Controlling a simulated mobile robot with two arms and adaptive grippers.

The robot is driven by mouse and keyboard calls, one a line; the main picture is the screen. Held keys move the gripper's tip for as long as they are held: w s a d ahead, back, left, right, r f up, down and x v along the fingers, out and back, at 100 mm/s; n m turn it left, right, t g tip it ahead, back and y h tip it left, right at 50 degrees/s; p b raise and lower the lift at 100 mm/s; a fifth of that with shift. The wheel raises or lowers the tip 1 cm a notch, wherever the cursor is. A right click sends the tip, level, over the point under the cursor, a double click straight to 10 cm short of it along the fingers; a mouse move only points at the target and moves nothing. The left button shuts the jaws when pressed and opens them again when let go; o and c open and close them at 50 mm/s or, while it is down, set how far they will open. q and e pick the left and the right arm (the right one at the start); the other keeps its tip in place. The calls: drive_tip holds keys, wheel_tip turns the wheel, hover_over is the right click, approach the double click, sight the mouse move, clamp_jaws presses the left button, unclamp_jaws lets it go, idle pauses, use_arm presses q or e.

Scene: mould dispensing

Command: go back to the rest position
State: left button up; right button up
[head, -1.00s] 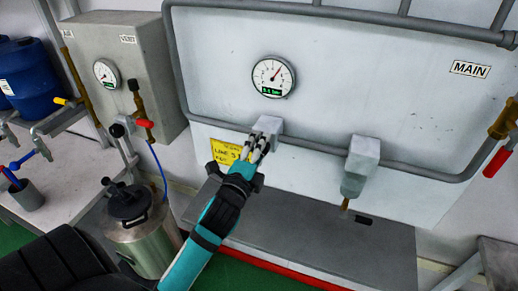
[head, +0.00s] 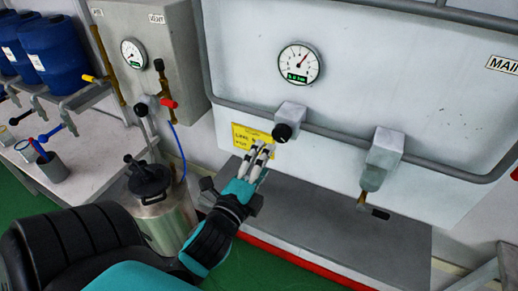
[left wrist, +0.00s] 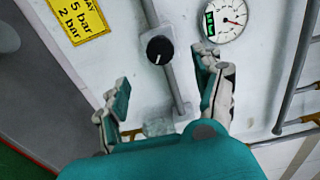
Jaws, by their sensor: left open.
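My left gripper (head: 262,152) is open and empty in the head view, below and left of a black knob (head: 283,131) on a grey block on the machine panel. A gap shows between the fingertips and the knob. In the left wrist view the open fingers (left wrist: 165,92) stand wide apart, with the knob (left wrist: 159,50) beyond them and touched by neither. A round gauge (head: 299,64) with a green display is above the knob in the head view; it also shows in the left wrist view (left wrist: 226,20). My right gripper is not in view.
A yellow label (head: 250,137) is behind the fingers. A steel pot (head: 160,212) with a black lid stands left of my arm. A nozzle block (head: 383,152) juts out to the right above a grey ledge (head: 345,235). Blue barrels (head: 57,52) and a cup (head: 52,168) are at far left.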

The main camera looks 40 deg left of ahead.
use_arm(q)
drive_tip(key=shift+s+d, duration=0.2)
drive_tip(key=shift+s, duration=0.5)
drive_tip(key=s+d+f+n+g+h+b, duration=0.1)
drive_tip(key=d+f+n+g+b, duration=0.15)
drive_tip(key=f, duration=1.25)
drive_tip(key=s+d+f+n+g+h+b, duration=0.1)
drive_tip(key=s+d+f+n+g, duration=0.15)
drive_tip(key=f, duration=1.35)
drive_tip(key=s+d+f+n+g+h+b, duration=0.1)
drive_tip(key=f+g+h, duration=0.15)
drive_tip(key=f, duration=1.25)
drive_tip(key=s+f+n+g+b, duration=0.4)
drive_tip(key=s+f+n+g, duration=0.3)
drive_tip(key=s+f, duration=1.8)
drive_tip(key=shift+s+f+g, duration=0.15)
drive_tip(key=shift+s+g, duration=0.8)
drive_tip(key=shift+g, duration=0.1)
drive_tip(key=shift+a+y, duration=0.1)
drive_tip(key=shift+y, duration=0.15)
